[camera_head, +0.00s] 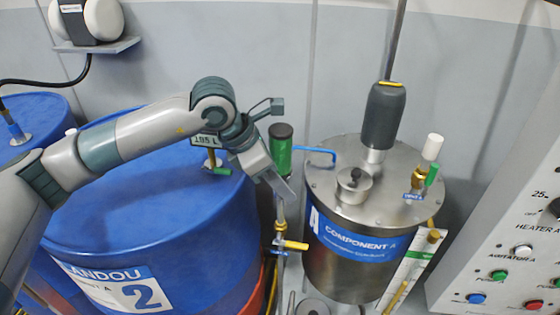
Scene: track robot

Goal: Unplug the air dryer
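A green cylinder with a black cap, which looks like the air dryer (280,152), stands upright on a thin metal pipe between the large blue drum and the steel tank. My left gripper (279,149) reaches in from the left over the drum. Its fingers are spread wide, one at the upper right near the black cap and one below near the dryer's lower end. The dryer shows in the gap between them. I cannot tell whether either finger touches it. My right gripper is out of view.
The steel tank (335,195) labelled Component A, with a grey motor (383,117) on its lid, stands to the right. A thin blue tube (318,151) runs beside the dryer. A yellow-handled valve (292,245) sits below. The blue drum (150,225) is under my arm; a control panel (510,230) is at right.

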